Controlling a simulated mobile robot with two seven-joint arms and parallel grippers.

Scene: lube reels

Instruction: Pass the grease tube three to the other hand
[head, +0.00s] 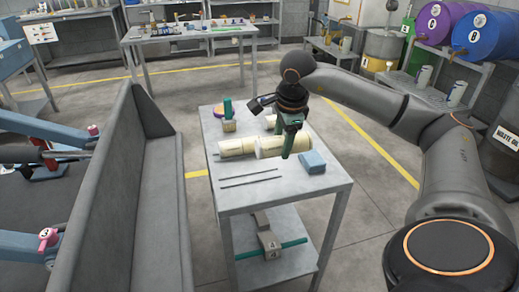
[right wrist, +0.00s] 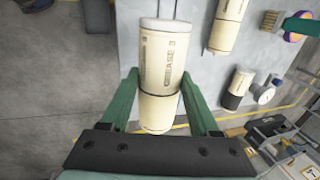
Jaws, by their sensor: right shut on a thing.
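My right gripper (head: 287,146) is over the steel table (head: 262,195) in the head view, shut on the cream grease tube three (head: 270,148). In the right wrist view, the tube (right wrist: 160,65), marked "GREASE 3", lies between the two green fingers of the gripper (right wrist: 160,78). The tube is held sideways and looks close above the tabletop; the exact gap cannot be told. Its far end points left in the head view. My left gripper is not in view.
A blue block (head: 312,161), two thin dark rods (head: 249,180) and a green-topped item (head: 228,113) are on the table.

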